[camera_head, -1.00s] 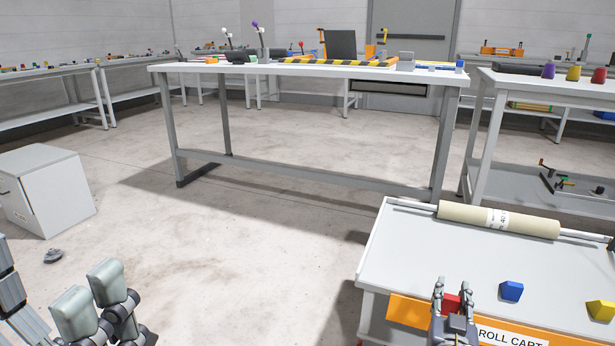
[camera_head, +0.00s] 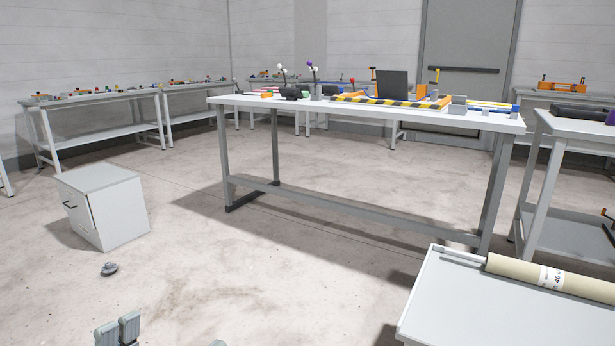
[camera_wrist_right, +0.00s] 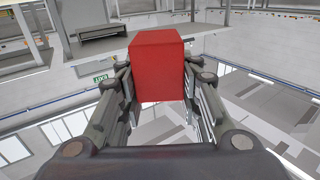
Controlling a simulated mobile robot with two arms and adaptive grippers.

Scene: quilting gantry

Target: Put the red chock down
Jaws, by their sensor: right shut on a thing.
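The red chock (camera_wrist_right: 157,66) is between the fingers of my right gripper (camera_wrist_right: 160,95) in the right wrist view. The gripper is shut on it, and no surface is seen touching it there. Neither the red chock nor my right gripper shows in the head view now. Two pale finger pads of my left gripper (camera_head: 118,331) show at the bottom left edge of the head view. The rest of that gripper is cut off, so its opening is unclear.
The roll cart (camera_head: 440,292) stands at the lower right with a beige roll (camera_head: 555,277) on it. A long bench (camera_head: 330,101) with tools is ahead. A grey cabinet (camera_head: 103,207) and a small grey object (camera_head: 109,268) are on the left floor. Open floor lies between.

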